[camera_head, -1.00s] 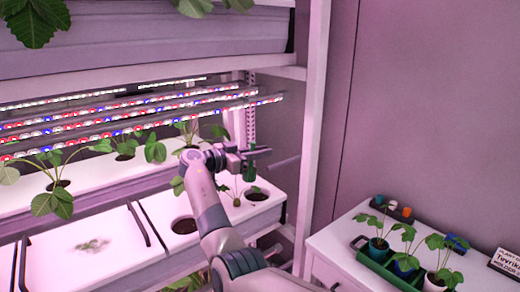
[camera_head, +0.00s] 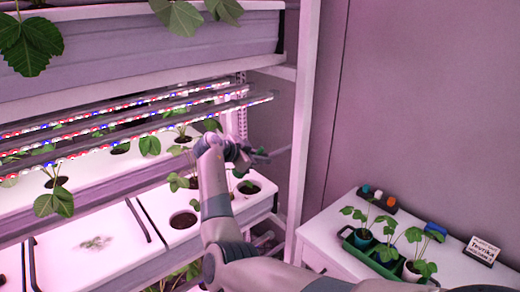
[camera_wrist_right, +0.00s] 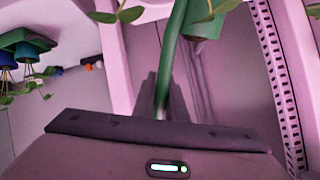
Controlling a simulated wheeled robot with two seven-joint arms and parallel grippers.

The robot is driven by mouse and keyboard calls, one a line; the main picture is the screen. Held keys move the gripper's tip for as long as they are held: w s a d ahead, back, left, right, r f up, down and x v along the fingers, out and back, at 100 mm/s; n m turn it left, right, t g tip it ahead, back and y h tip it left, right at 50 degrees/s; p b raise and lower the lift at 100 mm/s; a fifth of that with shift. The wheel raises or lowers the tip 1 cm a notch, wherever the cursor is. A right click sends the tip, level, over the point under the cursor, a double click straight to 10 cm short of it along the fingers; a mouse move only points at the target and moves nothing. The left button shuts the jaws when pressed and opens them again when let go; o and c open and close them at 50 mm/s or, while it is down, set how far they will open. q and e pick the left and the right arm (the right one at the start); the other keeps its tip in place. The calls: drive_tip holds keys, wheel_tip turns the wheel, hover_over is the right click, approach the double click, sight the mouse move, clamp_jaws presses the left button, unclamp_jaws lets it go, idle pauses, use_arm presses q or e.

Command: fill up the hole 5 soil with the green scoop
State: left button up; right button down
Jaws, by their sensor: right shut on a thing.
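My right gripper (camera_head: 254,156) is over the planting tray (camera_head: 160,210) on the lower shelf, near its right end. In the right wrist view it is shut on the handle of the green scoop (camera_wrist_right: 171,55); the scoop's wider head (camera_wrist_right: 206,24) is at the top edge, partly cut off. Its contents cannot be seen. Two dark round holes show in the tray: a front hole (camera_head: 184,219) that looks dark with soil, and a right hole (camera_head: 249,188) just below the gripper. No hole numbers are readable. My left gripper is out of view.
Grow-light bars (camera_head: 120,120) hang close above the shelf. A white rack post (camera_head: 302,130) stands right of the gripper. A white table (camera_head: 325,232) at the right holds a green carrier (camera_head: 372,258) with potted seedlings and a small sign (camera_head: 482,250).

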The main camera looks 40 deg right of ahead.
drive_tip(key=f+y+p, duration=0.1)
drive_tip(key=d+f+m+t+y+p, duration=0.1)
drive_tip(key=s+f+y+p, duration=0.1)
drive_tip(key=shift+d+p, duration=0.3)
drive_tip(key=shift+p, duration=0.1)
drive_tip(key=shift+f+m+t+y, duration=0.3)
drive_tip(key=shift+f+m+y, duration=0.1)
drive_tip(key=shift+y, duration=0.2)
drive_tip(key=shift+s+d+f+m+t+y+p, duration=0.2)
drive_tip(key=shift+f+m+t+y+p, duration=0.25)
drive_tip(key=shift+f+y, duration=0.5)
drive_tip(key=shift+s+d+f+m+t+y+p, duration=0.15)
drive_tip(key=shift+f+m+t+y+p, duration=0.1)
drive_tip(key=shift+f+t+y, duration=0.55)
drive_tip(key=shift+w+d+g, duration=0.1)
drive_tip(key=shift+g, duration=0.15)
